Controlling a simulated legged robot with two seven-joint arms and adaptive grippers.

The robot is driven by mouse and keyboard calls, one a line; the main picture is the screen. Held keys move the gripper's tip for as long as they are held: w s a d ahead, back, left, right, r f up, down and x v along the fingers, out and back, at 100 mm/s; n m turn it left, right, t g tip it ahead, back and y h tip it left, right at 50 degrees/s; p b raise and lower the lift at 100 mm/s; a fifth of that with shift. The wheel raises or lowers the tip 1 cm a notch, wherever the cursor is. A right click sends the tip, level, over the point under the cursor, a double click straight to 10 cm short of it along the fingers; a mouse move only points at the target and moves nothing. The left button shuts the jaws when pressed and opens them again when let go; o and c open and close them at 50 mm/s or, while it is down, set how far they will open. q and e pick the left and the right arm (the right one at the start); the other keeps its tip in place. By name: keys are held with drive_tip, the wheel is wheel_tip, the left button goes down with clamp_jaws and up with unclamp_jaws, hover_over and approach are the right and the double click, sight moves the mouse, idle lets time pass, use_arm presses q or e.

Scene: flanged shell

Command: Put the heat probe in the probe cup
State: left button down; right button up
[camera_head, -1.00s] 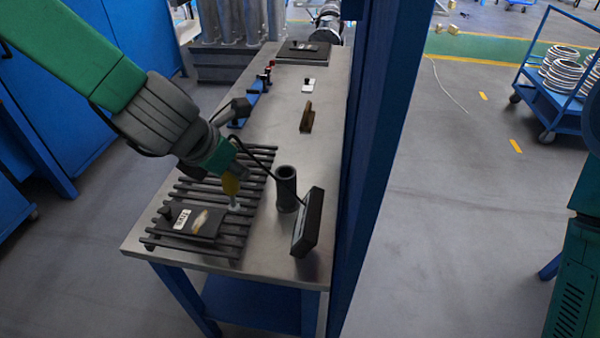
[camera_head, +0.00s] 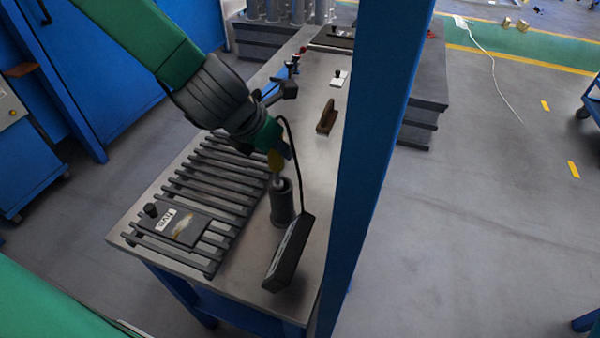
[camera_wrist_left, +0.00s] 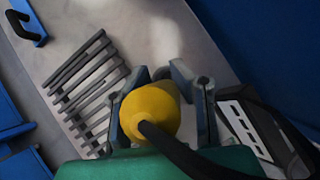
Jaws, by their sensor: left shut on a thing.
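The heat probe (camera_head: 276,160) has a yellow handle, a pale tip below and a black cable. My left gripper (camera_head: 273,146) is shut on its handle, and the probe points down. The probe cup (camera_head: 282,208), a dark upright cylinder, stands directly below it. The tip is at the cup's mouth; I cannot tell how far it is inside. My right gripper is not in view.
A dark slatted rack (camera_head: 207,190) bearing a labelled plate (camera_head: 180,226) lies left of the cup. A dark meter box (camera_head: 289,252) stands in front of the cup. A blue post (camera_head: 375,130) rises along the right side. A brown block (camera_head: 326,117) stands farther back on the bench.

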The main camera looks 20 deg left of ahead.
sight(272, 159)
use_arm(q)
drive_tip(key=shift+f, duration=0.8)
drive_tip(key=shift+w+d+f+b, duration=0.1)
drive_tip(key=shift+f+b, duration=0.05)
drive_tip(key=shift+f, duration=1)
drive_tip(key=shift+d+f+b, duration=0.1)
drive_tip(key=shift+f+b, duration=0.05)
drive_tip(key=shift+f, duration=1)
drive_tip(key=c, duration=1.4)
unclamp_jaws()
drive_tip(key=shift+r, duration=0.1)
drive_tip(key=p+v, duration=0.1)
drive_tip(key=v, duration=0.8)
drive_tip(key=shift+r, duration=0.25)
drive_tip(key=p+v, duration=0.2)
drive_tip(key=p, duration=0.1)
drive_tip(key=shift+s+f, duration=0.1)
drive_tip(key=shift+s, duration=0.15)
drive_tip(key=shift+s+a+r+p, duration=0.2)
drive_tip(key=shift+p, duration=0.65)
